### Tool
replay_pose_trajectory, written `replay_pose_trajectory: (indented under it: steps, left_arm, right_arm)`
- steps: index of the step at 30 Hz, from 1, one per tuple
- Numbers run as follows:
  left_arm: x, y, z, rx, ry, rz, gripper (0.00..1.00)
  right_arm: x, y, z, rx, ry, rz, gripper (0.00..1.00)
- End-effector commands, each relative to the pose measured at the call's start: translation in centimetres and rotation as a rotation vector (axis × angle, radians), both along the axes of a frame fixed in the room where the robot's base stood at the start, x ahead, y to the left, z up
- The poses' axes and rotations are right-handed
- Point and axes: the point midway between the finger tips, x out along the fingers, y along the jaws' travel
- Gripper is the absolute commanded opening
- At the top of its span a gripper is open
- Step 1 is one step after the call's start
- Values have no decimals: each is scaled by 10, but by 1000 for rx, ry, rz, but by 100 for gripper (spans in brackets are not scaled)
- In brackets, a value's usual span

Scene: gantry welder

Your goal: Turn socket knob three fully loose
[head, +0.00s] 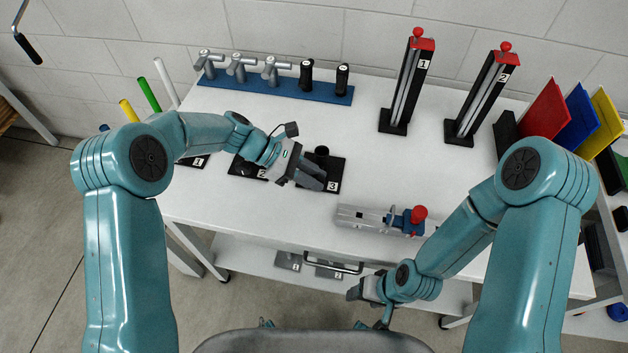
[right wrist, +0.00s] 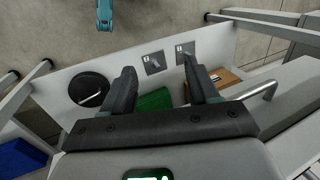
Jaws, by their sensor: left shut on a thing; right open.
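Socket three is a black base plate (head: 334,178) with a white 3, on the white table. A dark upright cylinder (head: 321,153) stands at its back edge. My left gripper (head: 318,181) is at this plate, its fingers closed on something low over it. The knob itself is hidden by the fingers. Socket two (head: 240,166) is partly behind my left wrist. Socket one (head: 197,162) is partly behind my left arm. My right gripper (head: 364,290) is low at the table's front; in the right wrist view its fingers (right wrist: 162,92) are apart and empty.
A blue rack (head: 285,88) with grey and black tools stands at the back. Two red-topped stands (head: 402,85) (head: 480,98) are at the back right. A grey clamp with a red knob (head: 419,213) lies at the front edge. The table's middle right is clear.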

Motion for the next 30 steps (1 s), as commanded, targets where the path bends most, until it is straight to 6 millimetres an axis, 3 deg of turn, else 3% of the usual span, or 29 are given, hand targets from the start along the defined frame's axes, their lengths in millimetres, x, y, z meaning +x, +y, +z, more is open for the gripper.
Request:
replay_pose_trajectory:
  steps: [17, 18, 19, 30]
  left_arm:
    - [2, 1, 2, -35, 4, 4, 0]
    - [2, 1, 2, -35, 4, 4, 37]
    - [2, 1, 1, -35, 4, 4, 45]
    - [2, 6, 3, -34, 6, 3, 45]
  right_arm:
    - [0, 0, -5, 0, 0, 0, 60]
    - [0, 0, -5, 0, 0, 0, 60]
    - [0, 0, -5, 0, 0, 0, 60]
    - [0, 0, -7, 0, 0, 0, 60]
